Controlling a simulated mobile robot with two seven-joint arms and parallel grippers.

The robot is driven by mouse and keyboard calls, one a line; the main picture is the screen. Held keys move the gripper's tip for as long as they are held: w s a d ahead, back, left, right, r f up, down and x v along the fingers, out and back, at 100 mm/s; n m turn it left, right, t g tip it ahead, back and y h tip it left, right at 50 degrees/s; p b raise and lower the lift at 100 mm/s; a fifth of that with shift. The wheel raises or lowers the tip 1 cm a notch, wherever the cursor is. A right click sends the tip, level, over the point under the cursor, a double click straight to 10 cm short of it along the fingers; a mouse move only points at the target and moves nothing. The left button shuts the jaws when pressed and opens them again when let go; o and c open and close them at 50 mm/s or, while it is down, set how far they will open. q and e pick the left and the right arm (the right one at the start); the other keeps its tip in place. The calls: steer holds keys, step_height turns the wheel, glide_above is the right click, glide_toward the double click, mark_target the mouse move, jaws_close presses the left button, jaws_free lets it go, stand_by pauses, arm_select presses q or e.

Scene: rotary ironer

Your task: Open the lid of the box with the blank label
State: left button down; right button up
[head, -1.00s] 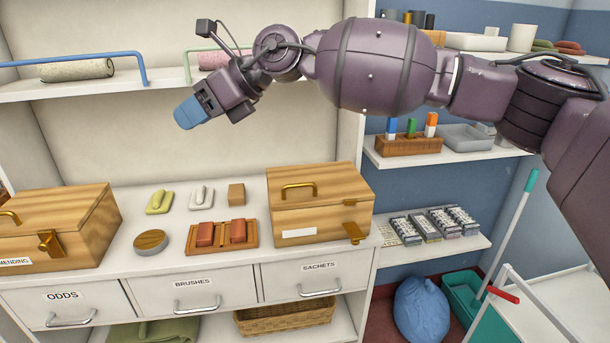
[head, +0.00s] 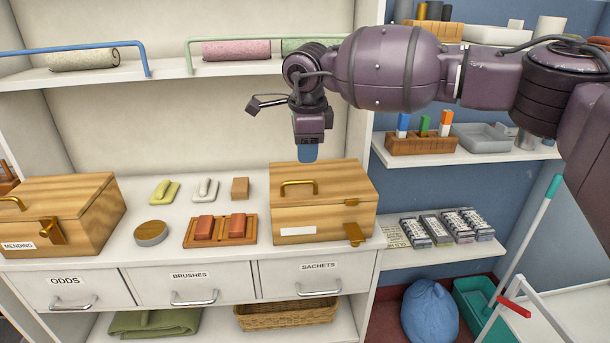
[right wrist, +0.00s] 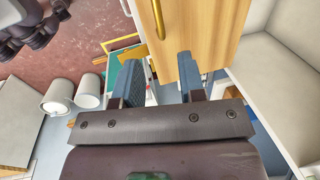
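The wooden box with the blank label (head: 335,217) stands on the counter, right of the middle, with its lid shut. A brass handle (head: 298,186) sits on the lid. The white label (head: 298,231) on its front is bare. A brass catch (head: 354,234) is low on the front right, apart from a small brass piece on the lid edge. My right gripper (head: 307,155) points down above the lid's back part, near the handle. In the right wrist view its two blue fingers (right wrist: 158,82) are apart with nothing held; the box (right wrist: 205,25) shows beyond them. My left gripper is out of view.
A MENDING box (head: 70,205) stands at the left of the counter. Between the boxes are a brown tray (head: 250,241) with red blocks, a round tin (head: 151,233) and small items. A shelf with rollers (head: 237,49) hangs above. Labelled drawers are below.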

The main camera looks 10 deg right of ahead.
mark_target(305, 182)
steer(key=f, duration=0.2)
steer(key=w+f, duration=0.1)
steer(key=f, duration=0.4)
steer(key=shift+w+f+b, duration=0.25)
steer(key=shift+f+b, duration=0.1)
steer(key=shift+c, duration=0.2)
jaws_close()
